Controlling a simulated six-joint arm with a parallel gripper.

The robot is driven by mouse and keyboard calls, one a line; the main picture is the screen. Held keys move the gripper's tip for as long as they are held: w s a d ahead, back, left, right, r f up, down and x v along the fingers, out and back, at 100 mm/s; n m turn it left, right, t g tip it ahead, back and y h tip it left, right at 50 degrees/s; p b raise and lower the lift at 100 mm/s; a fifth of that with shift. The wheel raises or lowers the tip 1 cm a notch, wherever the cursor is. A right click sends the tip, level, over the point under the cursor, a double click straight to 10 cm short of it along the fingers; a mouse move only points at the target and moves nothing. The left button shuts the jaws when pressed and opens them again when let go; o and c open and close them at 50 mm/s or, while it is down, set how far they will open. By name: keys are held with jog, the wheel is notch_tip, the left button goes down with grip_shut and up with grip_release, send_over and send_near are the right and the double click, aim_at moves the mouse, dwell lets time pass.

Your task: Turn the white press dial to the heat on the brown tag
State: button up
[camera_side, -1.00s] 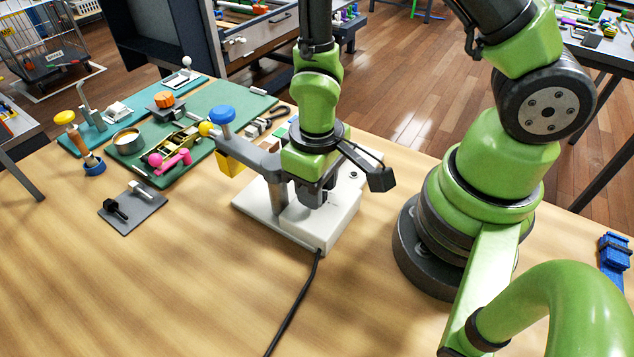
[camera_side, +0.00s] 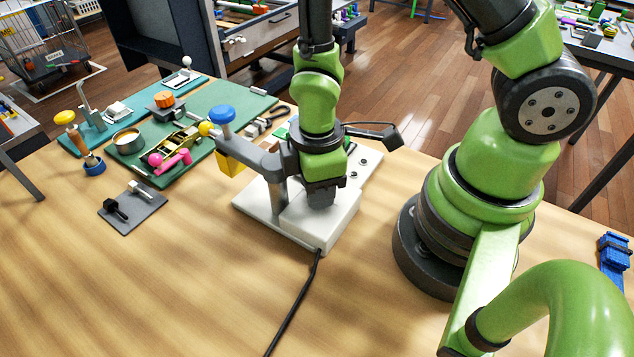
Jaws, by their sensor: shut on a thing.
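The press is a white base box (camera_side: 330,228) with a grey post and arm (camera_side: 262,162), a blue knob (camera_side: 221,115) on top and a yellow block (camera_side: 230,164) below the arm's end. My gripper (camera_side: 321,202) points straight down onto the top of the white box, its fingers low against it. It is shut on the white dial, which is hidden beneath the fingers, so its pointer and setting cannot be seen. I cannot make out a brown tag in this view.
A black cable (camera_side: 293,312) runs from the box toward the front edge. To the left lie a grey plate with small levers (camera_side: 132,207) and a green mat (camera_side: 235,98) with a strap ratchet and a pink handle. The front left tabletop is clear.

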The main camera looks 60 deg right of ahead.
jog(key=shift+n, duration=0.6)
jog(key=o, duration=0.9)
jog(key=shift+o, duration=0.2)
notch_tip(320, 180, up, 10)
